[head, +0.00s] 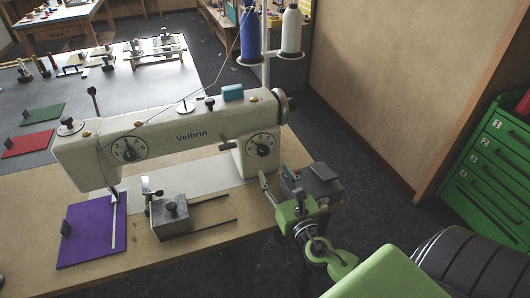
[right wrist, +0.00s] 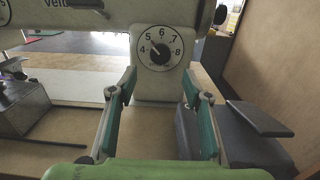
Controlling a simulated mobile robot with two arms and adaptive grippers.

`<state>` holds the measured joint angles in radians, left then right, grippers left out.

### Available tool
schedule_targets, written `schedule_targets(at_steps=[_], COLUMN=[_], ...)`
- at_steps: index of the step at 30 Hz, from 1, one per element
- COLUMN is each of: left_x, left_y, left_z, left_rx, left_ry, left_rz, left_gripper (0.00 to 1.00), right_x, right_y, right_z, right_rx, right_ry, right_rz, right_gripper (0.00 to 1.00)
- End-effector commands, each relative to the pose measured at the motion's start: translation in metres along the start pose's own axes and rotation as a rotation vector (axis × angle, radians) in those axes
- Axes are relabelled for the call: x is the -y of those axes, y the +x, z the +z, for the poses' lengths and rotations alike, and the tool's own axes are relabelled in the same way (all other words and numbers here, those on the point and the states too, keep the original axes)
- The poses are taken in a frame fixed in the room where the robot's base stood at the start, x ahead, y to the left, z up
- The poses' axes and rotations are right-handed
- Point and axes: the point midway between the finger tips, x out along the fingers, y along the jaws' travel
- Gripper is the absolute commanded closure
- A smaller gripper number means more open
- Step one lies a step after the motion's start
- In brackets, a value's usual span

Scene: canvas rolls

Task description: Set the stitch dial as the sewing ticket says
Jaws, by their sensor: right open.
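A white sewing machine (head: 190,136) marked "Velbrin" stands on the wooden table. It has one round dial (head: 128,149) on its left head and another dial (head: 260,145) on its right pillar. The right wrist view shows the pillar dial (right wrist: 158,47) face-on, with a dark knob in the middle and numbers including 4 to 8 around it. The knob seems to point to the upper left; its exact setting is unclear. My right gripper (head: 277,177) is open and empty in front of this dial, its fingers (right wrist: 158,88) apart below it. I cannot identify a sewing ticket. My left gripper is out of view.
A dark grey box (head: 322,184) lies close by the right gripper's right finger. A metal block with rods (head: 172,217) and a purple cloth (head: 88,232) lie on the table at left. A green drawer cabinet (head: 490,165) stands at far right. Thread spools (head: 291,30) rise behind the machine.

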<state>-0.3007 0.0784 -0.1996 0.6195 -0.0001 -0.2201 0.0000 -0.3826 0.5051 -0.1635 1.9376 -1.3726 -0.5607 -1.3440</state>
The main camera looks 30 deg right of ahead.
Motion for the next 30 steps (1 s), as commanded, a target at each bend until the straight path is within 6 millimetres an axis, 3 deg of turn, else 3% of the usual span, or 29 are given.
schedule_targets(at_steps=[9, 15, 28, 30], left_x=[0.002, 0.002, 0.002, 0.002], left_y=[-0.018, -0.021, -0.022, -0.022], left_z=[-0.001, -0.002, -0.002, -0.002], left_rx=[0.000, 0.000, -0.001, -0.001], left_ry=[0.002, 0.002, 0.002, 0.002], left_rz=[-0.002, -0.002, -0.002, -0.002], left_gripper=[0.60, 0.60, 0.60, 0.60], right_x=[0.000, 0.000, 0.000, 0.000], right_y=[0.062, 0.086, 0.095, 0.095], right_z=[0.003, 0.001, 0.000, 0.000], right_rx=[0.001, 0.000, -0.001, -0.001], right_ry=[0.004, 0.004, 0.004, 0.004], right_rz=[-0.003, -0.001, -0.001, -0.001], right_gripper=[0.55, 0.55, 0.55, 0.71])
